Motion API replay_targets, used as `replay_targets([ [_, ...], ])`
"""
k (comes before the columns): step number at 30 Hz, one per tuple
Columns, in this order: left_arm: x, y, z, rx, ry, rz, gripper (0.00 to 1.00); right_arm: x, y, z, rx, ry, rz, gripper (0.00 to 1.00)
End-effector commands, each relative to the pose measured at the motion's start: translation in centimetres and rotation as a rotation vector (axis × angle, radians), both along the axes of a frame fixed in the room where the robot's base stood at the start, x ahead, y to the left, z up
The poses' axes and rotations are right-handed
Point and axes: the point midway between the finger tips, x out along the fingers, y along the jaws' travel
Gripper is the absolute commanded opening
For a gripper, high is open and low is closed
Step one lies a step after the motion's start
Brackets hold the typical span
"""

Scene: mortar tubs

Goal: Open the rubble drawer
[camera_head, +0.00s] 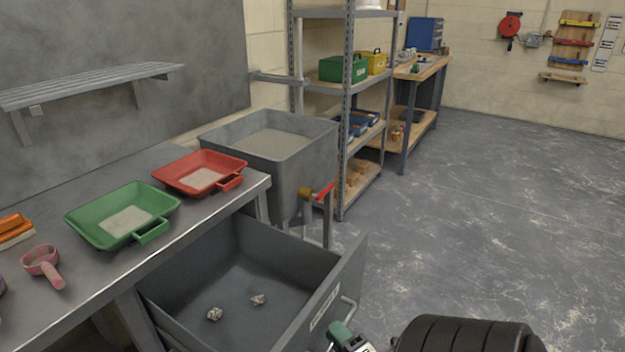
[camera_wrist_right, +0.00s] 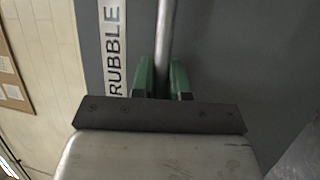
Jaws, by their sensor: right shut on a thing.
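The grey rubble drawer (camera_head: 262,250) stands pulled well out from under the steel bench, with its inside in view. Two small pieces of rubble (camera_head: 258,299) lie on its floor. Its front carries a RUBBLE label (camera_head: 325,307), which also shows in the right wrist view (camera_wrist_right: 116,50). My right gripper (camera_head: 340,330) is at the drawer's front. In the right wrist view its green fingers (camera_wrist_right: 163,80) are shut on the metal bar handle (camera_wrist_right: 166,35). My left gripper is not in view.
On the bench (camera_head: 165,258) stand a green tub (camera_head: 100,232), a red tub (camera_head: 180,183) and a pink scoop (camera_head: 42,262). A grey tank (camera_head: 300,170) with a red-levered tap stands behind the drawer. Shelves (camera_head: 347,110) stand beyond. The floor at the right is clear.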

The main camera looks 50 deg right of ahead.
Motion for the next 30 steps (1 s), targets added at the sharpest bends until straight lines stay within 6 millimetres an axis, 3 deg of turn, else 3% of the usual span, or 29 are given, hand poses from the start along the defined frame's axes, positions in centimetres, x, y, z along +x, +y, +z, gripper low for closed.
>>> replay_targets([
  [3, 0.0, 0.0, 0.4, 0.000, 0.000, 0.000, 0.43, -2.2, -0.1, -0.1, 0.003, 0.004, 0.000, 0.00],
  [9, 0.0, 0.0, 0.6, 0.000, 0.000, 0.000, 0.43, -4.2, -0.3, -0.1, 0.003, 0.004, -0.002, 0.00],
  [25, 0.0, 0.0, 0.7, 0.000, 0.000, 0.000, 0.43, -4.8, -0.3, -0.2, 0.003, 0.002, 0.000, 0.00],
  [26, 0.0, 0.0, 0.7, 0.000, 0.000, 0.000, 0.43, -4.8, -0.3, -0.2, 0.003, 0.002, 0.000, 0.19],
  [30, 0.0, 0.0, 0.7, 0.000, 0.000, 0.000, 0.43, -4.8, -0.3, -0.1, 0.002, 0.002, -0.001, 0.40],
])
